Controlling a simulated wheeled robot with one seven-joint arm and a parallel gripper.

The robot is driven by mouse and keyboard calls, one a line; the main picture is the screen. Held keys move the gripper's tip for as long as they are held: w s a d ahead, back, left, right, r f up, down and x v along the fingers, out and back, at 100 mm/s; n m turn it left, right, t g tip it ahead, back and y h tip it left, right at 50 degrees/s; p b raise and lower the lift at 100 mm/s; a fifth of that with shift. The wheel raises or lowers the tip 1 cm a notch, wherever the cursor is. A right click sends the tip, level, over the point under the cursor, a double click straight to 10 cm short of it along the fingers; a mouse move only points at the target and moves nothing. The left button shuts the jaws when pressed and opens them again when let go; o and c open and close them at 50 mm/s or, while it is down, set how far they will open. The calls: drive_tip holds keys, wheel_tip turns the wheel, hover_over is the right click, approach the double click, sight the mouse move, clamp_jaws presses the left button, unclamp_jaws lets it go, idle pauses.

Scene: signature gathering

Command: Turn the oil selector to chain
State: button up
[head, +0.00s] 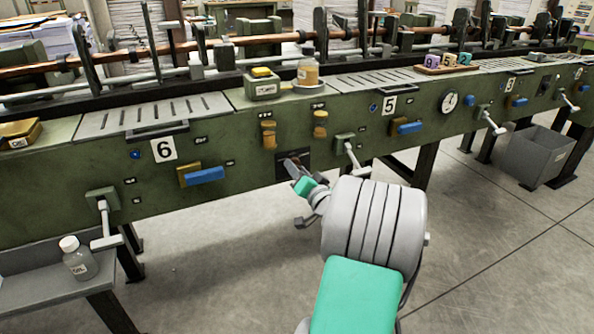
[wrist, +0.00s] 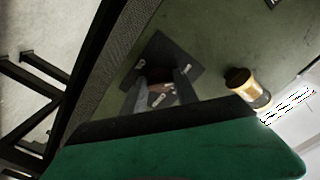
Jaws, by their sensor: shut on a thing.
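The oil selector appears to be the dark square plate (head: 282,160) low on the green machine front, between the number 6 and number 5 stations. In the wrist view the plate (wrist: 180,52) looks tilted, with small white marks that I cannot read. My gripper (head: 293,169) reaches it from the front right. In the wrist view my gripper (wrist: 160,92) has its two fingers around the selector's small knob (wrist: 158,86) and is shut on it. The fingers hide much of the knob, so I cannot tell which setting it points to.
A white-handled lever (head: 352,158) stands close on the right. A blue handle (head: 206,175) sticks out at the left. An amber bottle (head: 308,74) stands on the ledge above. The floor in front is clear.

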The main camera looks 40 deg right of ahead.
clamp_jaws()
drive_tip(key=shift+r+m+p, duration=0.1)
drive_tip(key=shift+m+p, duration=0.2)
drive_tip(key=shift+m, duration=0.1)
drive_tip(key=shift+r+m+p, duration=0.15)
drive_tip(key=shift+m+p, duration=3.6)
drive_tip(key=shift+m, duration=1.05)
drive_tip(key=shift+r+m+p, duration=0.1)
drive_tip(key=shift+m+p, duration=3.6)
drive_tip(key=shift+m, duration=1.1)
